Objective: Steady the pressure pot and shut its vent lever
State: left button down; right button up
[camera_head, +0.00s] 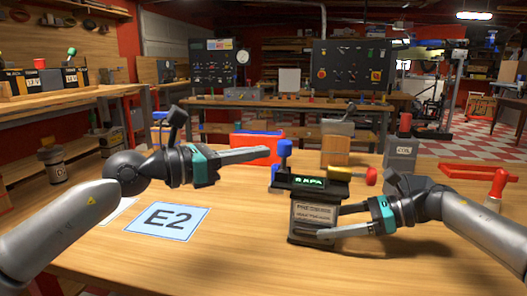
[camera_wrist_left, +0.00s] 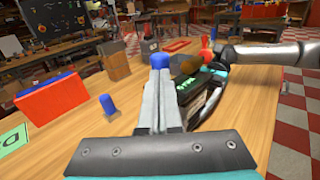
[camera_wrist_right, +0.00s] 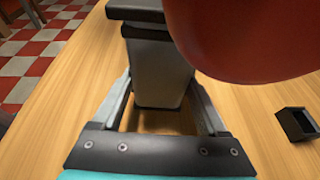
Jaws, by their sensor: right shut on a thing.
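The pressure pot (camera_head: 313,212) is a dark upright box with a lit green display on top, standing on the wooden table. A blue-capped upright handle (camera_head: 285,150) is at its left, and a yellow lever with a red end (camera_head: 340,173) sticks out to its right; I cannot tell which is the vent lever. My right gripper (camera_head: 325,222) is shut on the pot's body, one finger on each side, also seen in the right wrist view (camera_wrist_right: 158,85). My left gripper (camera_head: 265,153) is shut and empty, left of the blue handle. In the left wrist view its fingers partly hide the blue cap (camera_wrist_left: 160,60).
A red and blue bin (camera_head: 258,148), a wooden block (camera_head: 335,151) and a grey canister (camera_head: 402,150) stand behind the pot. A red frame (camera_head: 485,173) is at the right.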

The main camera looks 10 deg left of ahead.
aim_at(280, 150)
pick_arm(q)
jog(key=shift+x, duration=1)
jog(key=shift+d, duration=0.1)
jog(key=shift+w+d, duration=0.25)
jog(key=shift+d, duration=0.3)
pick_arm(e)
jog(key=shift+s+a, duration=0.1)
pick_arm(q)
jog(key=shift+s+a, duration=0.15)
jog(key=shift+a, duration=0.05)
jog(key=v, duration=1.3)
jog(key=shift+s+a+r, duration=0.2)
jog(key=shift+r, duration=0.1)
